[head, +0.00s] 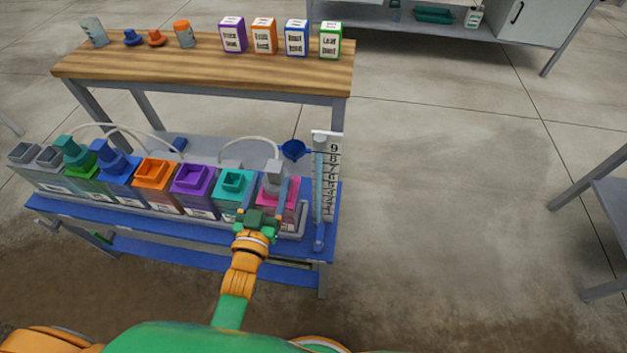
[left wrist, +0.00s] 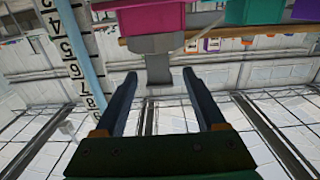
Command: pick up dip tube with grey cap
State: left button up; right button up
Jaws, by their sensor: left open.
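The dip tube's grey cap (head: 274,172) stands upright on the pink tank (head: 290,212) at the right end of the tank row, with a pale hose arching left from it. Its tube is hidden. My left gripper (head: 266,186) is open, with one finger on each side of the cap in the head view. In the left wrist view, which looks upside down, the cap (left wrist: 157,62) sits beyond and between the two open fingertips (left wrist: 160,78), below the pink tank (left wrist: 150,18). I cannot tell whether a finger touches it. My right gripper is not in view.
A teal tank (head: 233,192) and a purple tank (head: 193,190) stand to the left. Several labelled boxes (head: 264,38) stand on the wooden shelf (head: 200,70) behind.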

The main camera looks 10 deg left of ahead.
aim_at(278, 163)
pick_arm(q)
jog(key=w, duration=0.5)
jog(key=w+b, duration=0.1)
jog(key=w, duration=0.1)
jog(key=shift+w+d+f, duration=0.2)
jog(key=shift+w+f, duration=0.1)
jog(key=shift+f, duration=0.05)
jog(key=shift+s, duration=0.15)
grip_shut()
dwell(0.7)
